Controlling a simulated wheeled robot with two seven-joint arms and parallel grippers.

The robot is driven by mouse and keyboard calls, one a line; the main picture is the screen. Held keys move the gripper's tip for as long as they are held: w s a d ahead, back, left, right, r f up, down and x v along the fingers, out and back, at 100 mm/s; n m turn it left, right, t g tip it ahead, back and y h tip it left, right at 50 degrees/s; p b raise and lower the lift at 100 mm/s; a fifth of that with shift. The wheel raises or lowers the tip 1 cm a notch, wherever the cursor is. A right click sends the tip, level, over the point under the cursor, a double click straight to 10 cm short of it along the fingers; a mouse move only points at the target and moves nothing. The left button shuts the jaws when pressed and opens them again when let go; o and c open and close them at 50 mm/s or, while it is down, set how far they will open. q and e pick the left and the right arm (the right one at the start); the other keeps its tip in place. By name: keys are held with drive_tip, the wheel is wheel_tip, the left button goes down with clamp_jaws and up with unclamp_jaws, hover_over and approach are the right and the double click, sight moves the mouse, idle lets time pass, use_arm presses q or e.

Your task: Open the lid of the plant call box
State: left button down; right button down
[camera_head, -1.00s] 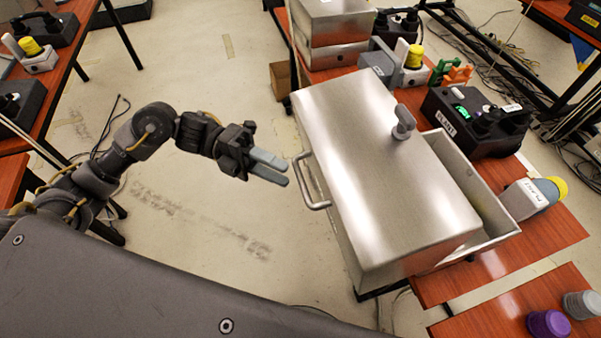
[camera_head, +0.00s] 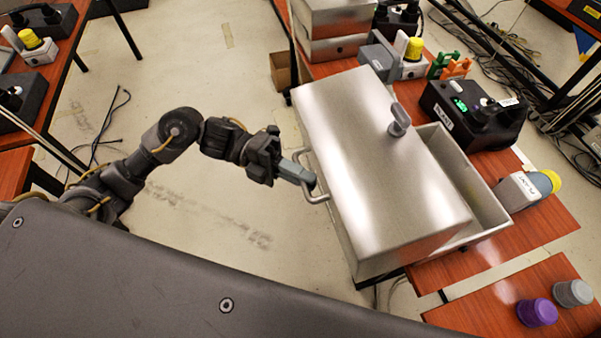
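The plant call box is a brushed-metal box with its lid (camera_head: 370,165) over most of it. The lid sits toward the left, and a strip of open interior shows along the right, inside the box wall (camera_head: 492,228). A grey knob (camera_head: 399,120) stands on the lid. A metal bar handle (camera_head: 322,198) is on the box's left side. My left gripper (camera_head: 305,178) has its fingertips at this handle, overlapping it in the picture. Whether the fingers are closed around the bar cannot be told. My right gripper is out of view.
Another metal box (camera_head: 335,20) stands behind. Purple (camera_head: 537,312) and grey (camera_head: 573,293) cups stand front right.

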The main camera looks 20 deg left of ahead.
sight(334, 158)
use_arm(q)
drive_tip(key=shift+w+d+r, duration=0.1)
drive_tip(key=shift+r, duration=0.25)
drive_tip(key=shift+n+y, duration=0.7)
drive_tip(key=d+r+p, duration=0.1)
drive_tip(key=w+d+r+p, duration=0.1)
drive_tip(key=r+p, duration=0.1)
drive_tip(key=w+d+r+p, duration=0.1)
drive_tip(key=r, duration=0.1)
drive_tip(key=shift+w+d, duration=0.1)
drive_tip(key=shift+d, duration=0.1)
drive_tip(key=d, duration=0.1)
drive_tip(key=w+d+r, duration=0.1)
drive_tip(key=shift+w+d+r, duration=0.15)
drive_tip(key=shift+w+d, duration=0.15)
drive_tip(key=shift+w+d+r, duration=0.25)
drive_tip(key=shift+d+r, duration=0.05)
drive_tip(key=shift+r, duration=0.1)
drive_tip(key=c, duration=1.5)
unclamp_jaws()
drive_tip(key=shift+a, duration=0.15)
